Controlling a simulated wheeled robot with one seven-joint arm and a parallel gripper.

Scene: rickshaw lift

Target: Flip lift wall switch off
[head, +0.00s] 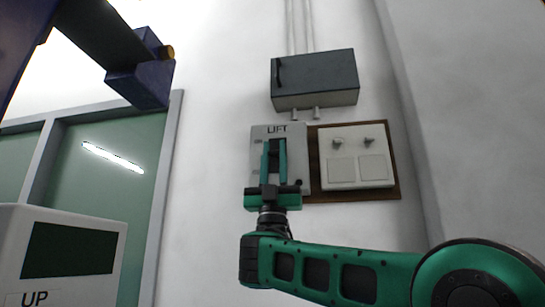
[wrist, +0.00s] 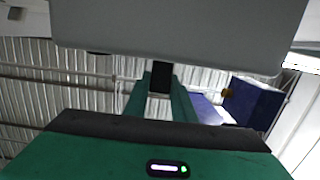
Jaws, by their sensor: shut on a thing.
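The lift wall switch is a grey metal plate (head: 294,134) marked LIFT on the white wall, with a dark lever (head: 274,146) at its middle. My green gripper (head: 273,160) is raised in front of the plate, its two fingers pointing up on either side of the lever. It is shut on the lever. In the wrist view the pale plate (wrist: 180,30) fills the top, and the dark lever (wrist: 161,78) shows between the fingers. The fingers hide part of the plate and the lever's lower part.
A wooden board with a white double switch panel (head: 357,172) is just right of the plate. A dark grey box (head: 315,78) hangs above. A blue metal structure (head: 140,75) juts in at upper left, and a white box marked UP (head: 68,228) stands at lower left.

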